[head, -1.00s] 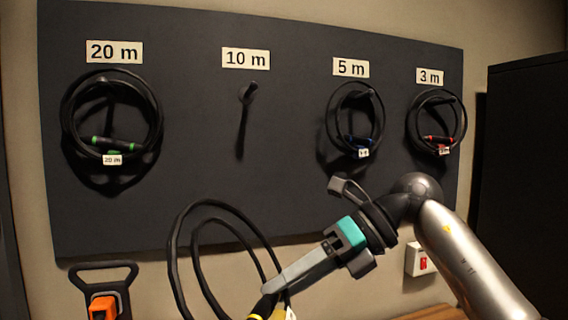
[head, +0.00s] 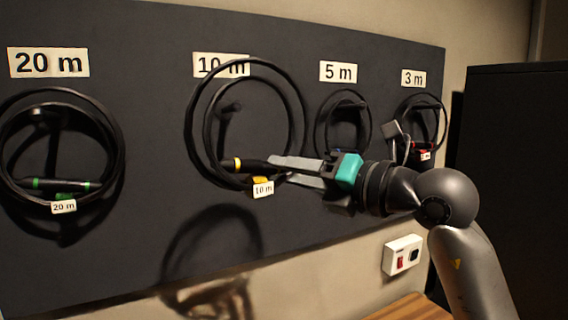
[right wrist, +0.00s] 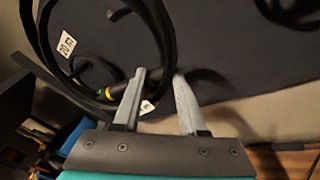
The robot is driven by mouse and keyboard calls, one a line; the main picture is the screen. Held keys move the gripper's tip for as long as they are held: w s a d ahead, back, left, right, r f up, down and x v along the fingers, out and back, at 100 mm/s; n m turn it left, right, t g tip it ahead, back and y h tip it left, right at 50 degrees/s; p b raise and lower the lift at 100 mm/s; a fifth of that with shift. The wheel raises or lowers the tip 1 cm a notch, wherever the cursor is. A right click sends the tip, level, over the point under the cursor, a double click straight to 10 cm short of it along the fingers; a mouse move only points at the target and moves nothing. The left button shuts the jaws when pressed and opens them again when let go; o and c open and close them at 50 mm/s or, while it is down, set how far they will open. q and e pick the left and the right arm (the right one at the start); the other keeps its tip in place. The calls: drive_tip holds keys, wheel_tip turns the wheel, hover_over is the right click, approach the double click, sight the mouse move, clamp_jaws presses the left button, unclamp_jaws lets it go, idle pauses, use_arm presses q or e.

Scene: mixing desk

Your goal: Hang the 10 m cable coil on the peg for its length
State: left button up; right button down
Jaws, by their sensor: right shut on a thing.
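The black 10 m coil (head: 302,105) has yellow bands on its connector and a "10 m" tag. My right gripper (head: 272,170) is shut on it at its lower side and holds it up in front of the board. The 10 m peg (head: 230,108) shows through the loop, below the partly covered "10 m" sign (head: 221,66). I cannot tell whether the loop is around the peg or still in front of it. The coil's shadow falls well below it on the board. My left gripper is out of view.
The dark board (head: 150,45) also carries a 20 m coil (head: 120,150) at left, a 5 m coil (head: 318,125) and a 3 m coil (head: 444,125) at right, partly behind my arm. A white switch box (head: 402,255) is on the wall below.

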drive_tip(key=shift+w+a+f, duration=0.25)
drive_tip(key=shift+w+a, duration=0.6)
drive_tip(key=shift+w, duration=1.25)
drive_tip(key=shift+w+a+f, duration=0.2)
drive_tip(key=shift+w+a, duration=0.7)
drive_tip(key=shift+w, duration=1.15)
drive_tip(key=shift+w+a+f, duration=0.25)
drive_tip(key=shift+w+a, duration=0.6)
drive_tip(key=shift+w, duration=1.25)
drive_tip(key=shift+f, duration=0.5)
drive_tip(key=shift+f, duration=0.1)
